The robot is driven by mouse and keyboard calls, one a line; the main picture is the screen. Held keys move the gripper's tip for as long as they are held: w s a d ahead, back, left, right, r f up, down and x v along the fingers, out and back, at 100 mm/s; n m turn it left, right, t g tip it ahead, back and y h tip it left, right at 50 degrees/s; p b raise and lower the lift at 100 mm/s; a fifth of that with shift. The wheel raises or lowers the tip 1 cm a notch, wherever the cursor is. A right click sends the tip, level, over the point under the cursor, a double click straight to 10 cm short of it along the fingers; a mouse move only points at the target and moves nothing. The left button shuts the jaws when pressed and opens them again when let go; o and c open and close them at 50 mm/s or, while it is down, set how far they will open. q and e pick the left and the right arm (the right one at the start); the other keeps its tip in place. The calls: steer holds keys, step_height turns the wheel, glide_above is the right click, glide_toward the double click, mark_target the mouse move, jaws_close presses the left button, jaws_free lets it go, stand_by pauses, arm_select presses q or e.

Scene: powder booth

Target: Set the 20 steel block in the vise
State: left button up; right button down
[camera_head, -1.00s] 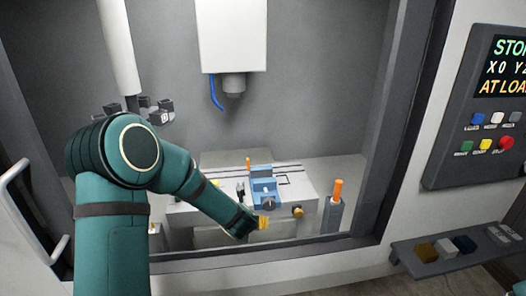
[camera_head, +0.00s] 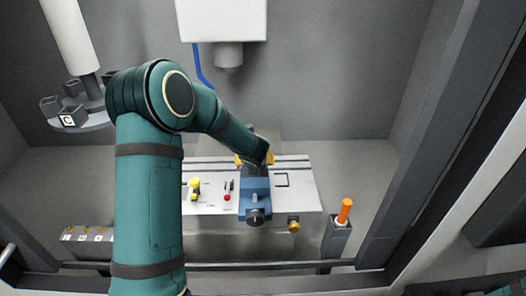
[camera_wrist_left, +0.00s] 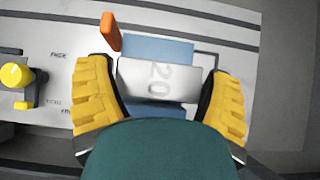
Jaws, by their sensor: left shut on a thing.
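My left gripper (camera_head: 254,159) is over the back of the blue vise (camera_head: 255,198) on the machine table. In the left wrist view its yellow fingers (camera_wrist_left: 160,98) are shut on the sides of the light grey steel block (camera_wrist_left: 158,78) marked 20. Blue vise parts (camera_wrist_left: 155,48) show just beyond and below the block. The block lines up with the gap between them, but I cannot tell if it rests on the vise floor. In the head view the arm and fingers hide the block. My right gripper is out of view.
An orange handle (camera_wrist_left: 110,32) stands close to the left finger. A yellow knob (camera_head: 194,183) and a red-tipped lever (camera_head: 227,190) sit left of the vise. An orange-handled tool (camera_head: 345,210) stands in a holder at right. The spindle (camera_head: 229,55) hangs above.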

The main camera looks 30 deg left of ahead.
arm_select(q)
steer(key=shift+s+f+b, duration=0.15)
steer(key=shift+f+b, duration=0.3)
steer(key=shift+f, duration=0.3)
steer(key=shift+f+b, duration=0.8)
steer(key=shift+f, duration=0.35)
steer(key=shift+r, duration=0.15)
steer(key=shift+f+b, duration=1.45)
steer(key=shift+b, duration=0.15)
jaws_close()
